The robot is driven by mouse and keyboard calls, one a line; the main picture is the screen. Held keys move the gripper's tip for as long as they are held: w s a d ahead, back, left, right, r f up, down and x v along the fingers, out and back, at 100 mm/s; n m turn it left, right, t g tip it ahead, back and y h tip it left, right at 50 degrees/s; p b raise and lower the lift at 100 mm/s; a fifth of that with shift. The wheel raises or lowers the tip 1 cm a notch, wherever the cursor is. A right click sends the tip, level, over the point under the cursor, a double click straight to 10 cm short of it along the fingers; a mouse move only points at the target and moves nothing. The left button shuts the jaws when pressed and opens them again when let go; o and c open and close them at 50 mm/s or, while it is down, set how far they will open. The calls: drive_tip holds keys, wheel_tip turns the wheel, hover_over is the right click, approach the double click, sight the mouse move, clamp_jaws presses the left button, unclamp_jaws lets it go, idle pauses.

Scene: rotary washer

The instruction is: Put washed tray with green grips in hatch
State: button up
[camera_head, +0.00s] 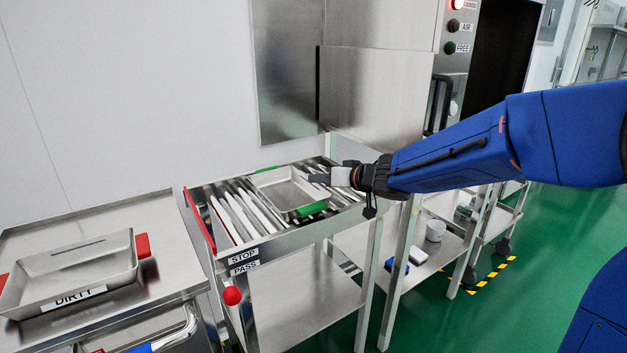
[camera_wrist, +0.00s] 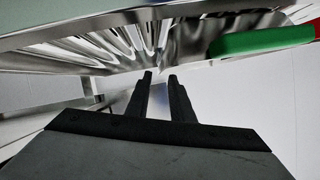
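The metal tray (camera_head: 283,189) lies on the roller table, seemingly empty. It has a green grip (camera_head: 312,208) on its near side and another green grip (camera_head: 266,169) at the back. My gripper (camera_head: 314,178) reaches in from the right, with its fingertips at the tray's right side; contact cannot be told. In the wrist view, the two dark fingers (camera_wrist: 161,76) stand apart with nothing visible between them. A green grip (camera_wrist: 260,41) shows to their upper right. I cannot tell which opening is the hatch; a steel panel (camera_head: 285,75) stands in the wall behind.
The roller table has a red bar (camera_head: 199,222) at its left end and STOP/PASS labels (camera_head: 243,262). A tray marked DIRTY (camera_head: 100,268) with red grips sits on the left counter. A cup (camera_head: 435,230) stands on a lower shelf. Green floor is free at right.

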drive_tip(key=v, duration=0.6)
drive_tip(key=shift+s+d+r, duration=0.1)
drive_tip(key=shift+s+d, duration=0.05)
drive_tip(key=shift+s, duration=0.05)
